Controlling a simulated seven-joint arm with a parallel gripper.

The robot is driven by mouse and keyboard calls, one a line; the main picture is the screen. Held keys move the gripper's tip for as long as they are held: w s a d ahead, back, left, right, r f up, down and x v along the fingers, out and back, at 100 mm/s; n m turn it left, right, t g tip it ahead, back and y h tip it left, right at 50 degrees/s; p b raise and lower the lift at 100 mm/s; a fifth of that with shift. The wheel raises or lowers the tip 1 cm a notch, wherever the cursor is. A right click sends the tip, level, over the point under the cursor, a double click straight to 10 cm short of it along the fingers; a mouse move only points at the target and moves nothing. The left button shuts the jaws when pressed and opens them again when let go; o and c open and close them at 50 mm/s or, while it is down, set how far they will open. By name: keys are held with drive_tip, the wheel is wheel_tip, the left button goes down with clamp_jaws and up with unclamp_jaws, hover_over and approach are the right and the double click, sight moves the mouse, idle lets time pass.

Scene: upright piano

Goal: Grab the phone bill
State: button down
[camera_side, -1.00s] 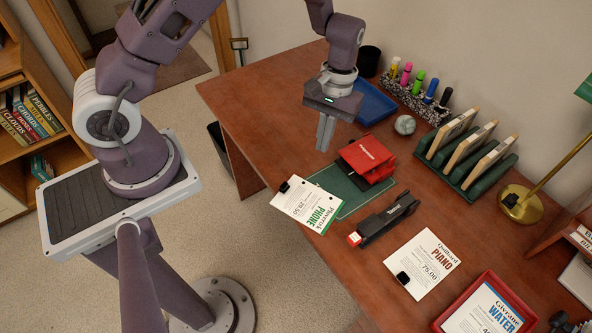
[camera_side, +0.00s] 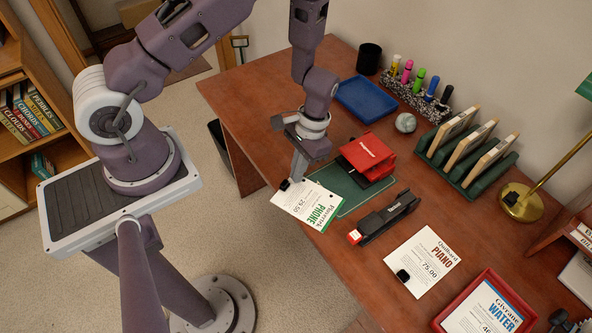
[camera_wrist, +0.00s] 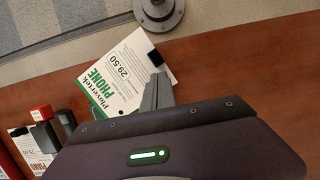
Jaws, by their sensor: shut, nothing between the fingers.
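The phone bill (camera_side: 308,207) is a white sheet with green PHONE lettering and a black clip-like piece on one edge. It lies at the front edge of the desk, partly overhanging it, with one corner by a green mat. It also shows in the wrist view (camera_wrist: 118,75). My gripper (camera_side: 297,176) is shut and empty, pointing down at the bill's far edge near the black piece. In the wrist view the fingertips (camera_wrist: 157,80) overlap the bill's edge. I cannot tell whether they touch it.
A red punch (camera_side: 368,155) stands on the green mat (camera_side: 350,196). A black stapler (camera_side: 385,218) lies right of the bill. The piano bill (camera_side: 423,262) and a red tray (camera_side: 460,300) are farther right. A blue tray (camera_side: 366,99) is behind.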

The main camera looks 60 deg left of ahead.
drive_tip(key=shift+s, duration=0.25)
drive_tip(key=shift+s, duration=1.15)
